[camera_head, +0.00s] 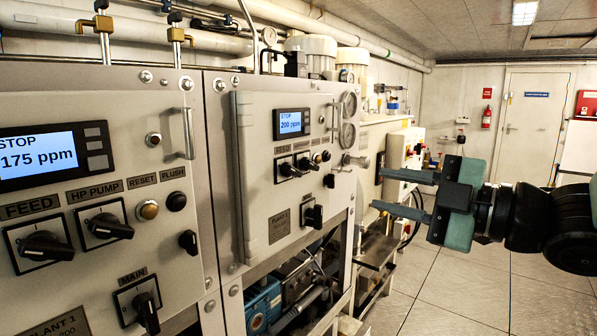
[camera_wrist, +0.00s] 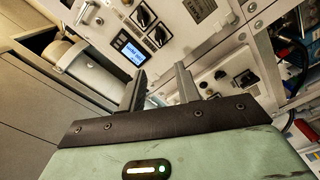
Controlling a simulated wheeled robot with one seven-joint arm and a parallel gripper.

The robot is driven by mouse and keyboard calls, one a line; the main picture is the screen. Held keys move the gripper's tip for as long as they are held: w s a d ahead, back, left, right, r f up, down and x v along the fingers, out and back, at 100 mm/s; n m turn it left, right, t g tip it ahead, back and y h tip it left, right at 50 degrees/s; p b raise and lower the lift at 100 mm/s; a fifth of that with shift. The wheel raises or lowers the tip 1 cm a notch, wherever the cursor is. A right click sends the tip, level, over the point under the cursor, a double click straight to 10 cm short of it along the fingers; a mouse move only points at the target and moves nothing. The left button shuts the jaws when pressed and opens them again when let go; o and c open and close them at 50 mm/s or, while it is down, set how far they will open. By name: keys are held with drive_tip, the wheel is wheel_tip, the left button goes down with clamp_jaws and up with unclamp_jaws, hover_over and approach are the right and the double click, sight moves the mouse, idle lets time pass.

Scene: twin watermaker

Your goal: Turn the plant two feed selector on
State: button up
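The plant two panel (camera_head: 262,120) is the middle grey cabinet front, with a display (camera_head: 291,123) reading STOP 200 ppm. Its feed selector (camera_head: 288,170) is a black rotary knob on a square plate below the display, its handle turned toward the right. The HP pump selector (camera_head: 305,163) sits just right of it. My gripper (camera_head: 377,190) is open and empty, right of the panel and apart from it, fingers pointing left. In the wrist view, my open fingers (camera_wrist: 161,70) are before a panel with a lit display (camera_wrist: 130,48) and two black selectors; their labels are unreadable.
The plant one panel (camera_head: 100,225), with similar knobs, is at the left. The floor (camera_head: 450,290) at right is clear.

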sight(295, 171)
drive_tip(key=p+x, duration=0.7)
drive_tip(key=x, duration=1)
drive_tip(key=shift+w+a, duration=0.1)
drive_tip(key=shift+a, duration=0.05)
drive_tip(key=c, duration=0.7)
